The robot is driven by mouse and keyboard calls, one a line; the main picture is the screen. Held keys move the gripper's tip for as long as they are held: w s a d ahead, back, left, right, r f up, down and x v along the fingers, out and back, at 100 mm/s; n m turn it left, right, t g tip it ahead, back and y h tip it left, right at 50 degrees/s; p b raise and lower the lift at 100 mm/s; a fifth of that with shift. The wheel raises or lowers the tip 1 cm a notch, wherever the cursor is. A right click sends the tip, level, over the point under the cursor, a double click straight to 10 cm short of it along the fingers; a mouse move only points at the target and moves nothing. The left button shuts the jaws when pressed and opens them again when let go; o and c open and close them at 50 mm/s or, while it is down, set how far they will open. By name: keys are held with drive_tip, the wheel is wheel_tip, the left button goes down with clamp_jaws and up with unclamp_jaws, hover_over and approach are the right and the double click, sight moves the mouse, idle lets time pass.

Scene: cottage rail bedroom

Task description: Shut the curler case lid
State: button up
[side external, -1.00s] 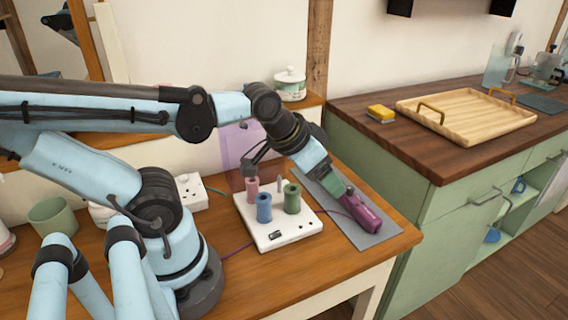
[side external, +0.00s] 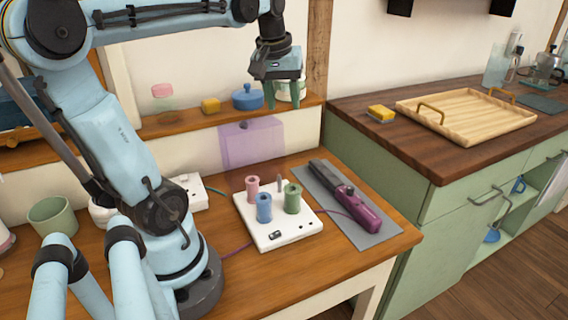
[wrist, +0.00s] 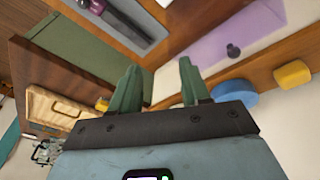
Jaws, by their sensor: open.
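The curler case is a white base (side external: 277,238) on the wooden desk, holding a pink roller (side external: 252,188), a blue roller (side external: 264,208) and a green roller (side external: 292,199). Its translucent purple lid (side external: 252,150) stands open, upright behind the base near the wall. The lid also shows at the top right of the wrist view (wrist: 215,38), with a dark knob (wrist: 233,51). My gripper (side external: 284,92) is open and empty, above and a little right of the lid, in front of the shelf. Its two green fingers stand apart in the wrist view (wrist: 158,76).
A curling iron with a magenta handle (side external: 358,211) lies on a grey mat (side external: 375,238), right of the base. The shelf above holds a yellow block (side external: 210,106) and a blue lidded pot (side external: 247,98). A green cup (side external: 52,218) stands at the left.

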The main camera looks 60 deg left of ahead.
sight(243, 117)
drive_tip(key=s+a+r+n+g+h, duration=0.1)
drive_tip(key=s+a+r+n, duration=0.1)
drive_tip(key=s+a+n, duration=0.3)
drive_tip(key=s+a+r+n+g, duration=0.1)
drive_tip(key=a+r+n, duration=0.1)
drive_tip(key=a, duration=0.4)
drive_tip(key=f, duration=1.2)
drive_tip(key=shift+a+f, duration=0.2)
drive_tip(key=shift+c, duration=0.4)
clamp_jaws()
